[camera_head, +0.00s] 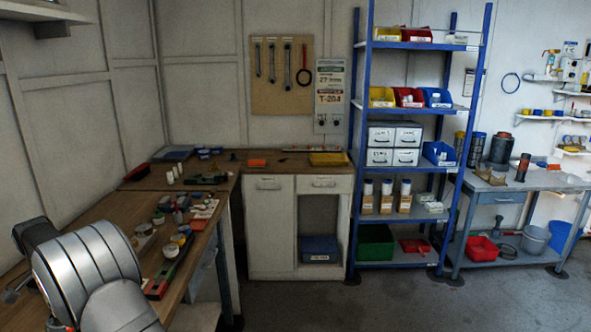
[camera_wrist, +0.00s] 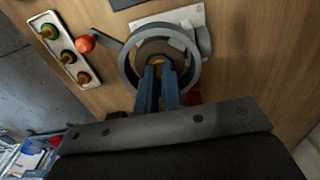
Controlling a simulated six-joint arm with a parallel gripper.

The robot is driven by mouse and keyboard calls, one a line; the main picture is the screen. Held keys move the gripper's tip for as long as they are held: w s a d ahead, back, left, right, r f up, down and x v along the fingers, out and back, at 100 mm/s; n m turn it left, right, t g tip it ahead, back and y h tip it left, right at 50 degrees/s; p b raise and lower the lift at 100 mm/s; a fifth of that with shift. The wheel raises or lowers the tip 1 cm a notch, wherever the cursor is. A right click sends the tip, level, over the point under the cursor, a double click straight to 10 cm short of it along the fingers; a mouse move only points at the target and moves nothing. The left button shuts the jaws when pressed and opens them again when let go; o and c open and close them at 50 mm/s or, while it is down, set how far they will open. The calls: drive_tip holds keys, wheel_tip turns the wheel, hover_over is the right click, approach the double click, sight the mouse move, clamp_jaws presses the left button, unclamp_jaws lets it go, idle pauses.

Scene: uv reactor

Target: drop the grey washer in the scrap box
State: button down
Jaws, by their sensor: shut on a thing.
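In the wrist view my gripper (camera_wrist: 158,68) points down over the wooden bench, with its two blue fingers close together. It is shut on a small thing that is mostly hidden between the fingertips. I cannot make out its shape or tell whether it is the grey washer. A large grey ring-shaped part with an arm at its left (camera_wrist: 128,68) lies around the fingertips in the picture. I cannot tell its height relative to them. My gripper is not visible in the head view. I cannot identify a scrap box in either view.
Red shows beside the fingers (camera_wrist: 194,96). In the head view, small parts and tins (camera_head: 171,250) crowd the wooden bench near its right edge.

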drive_tip(key=shift+r, duration=2.5)
drive_tip(key=shift+w, duration=0.1)
